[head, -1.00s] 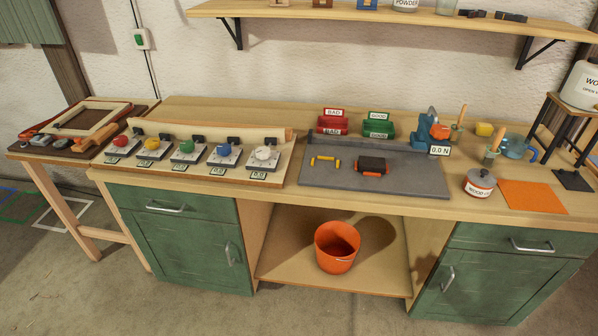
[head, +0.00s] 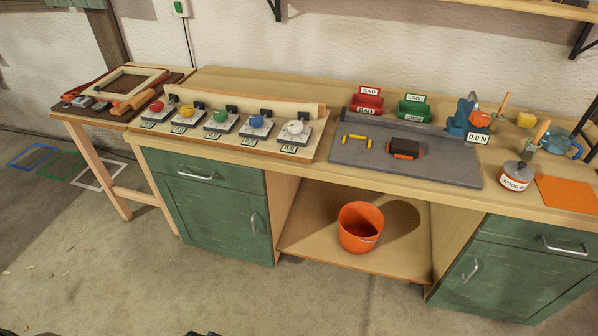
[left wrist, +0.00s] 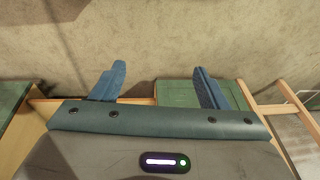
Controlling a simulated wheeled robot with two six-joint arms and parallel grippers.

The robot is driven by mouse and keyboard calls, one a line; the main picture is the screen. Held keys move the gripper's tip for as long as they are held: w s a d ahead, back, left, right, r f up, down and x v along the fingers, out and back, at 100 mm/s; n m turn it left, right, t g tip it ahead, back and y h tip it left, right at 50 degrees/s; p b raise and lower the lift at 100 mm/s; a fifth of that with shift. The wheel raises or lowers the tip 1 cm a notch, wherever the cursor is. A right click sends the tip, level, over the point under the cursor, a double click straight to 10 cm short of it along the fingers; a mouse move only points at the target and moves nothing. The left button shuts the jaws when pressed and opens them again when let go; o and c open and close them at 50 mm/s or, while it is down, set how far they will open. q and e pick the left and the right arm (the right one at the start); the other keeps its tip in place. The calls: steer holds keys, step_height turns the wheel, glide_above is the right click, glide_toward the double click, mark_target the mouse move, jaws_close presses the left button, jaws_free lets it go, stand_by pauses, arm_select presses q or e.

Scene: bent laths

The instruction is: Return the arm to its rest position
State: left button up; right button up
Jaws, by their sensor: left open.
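My left gripper (left wrist: 158,85) shows in the left wrist view with its two blue fingers wide apart and nothing between them. Below and beyond it are floor, a green cabinet front and wooden framing. The head view shows neither gripper clearly; only small dark shapes touch its bottom edge. My right gripper is not in view.
A workbench (head: 222,81) carries a row of coloured knobs (head: 219,117), a grey mat (head: 345,155), red (head: 367,103) and green (head: 412,109) bins. An orange bucket (head: 361,226) stands on the lower shelf. A side table (head: 62,108) is at left. Floor in front is clear.

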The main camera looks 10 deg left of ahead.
arm_select(q)
steer(key=s+a+f, duration=0.1)
steer(key=s+f, duration=0.9)
steer(key=f, duration=0.3)
steer(key=s+a+f+g, duration=0.1)
steer(key=s+f, duration=0.9)
steer(key=f, duration=0.3)
steer(key=shift+s+f+g, duration=0.3)
steer(key=shift+s, duration=0.05)
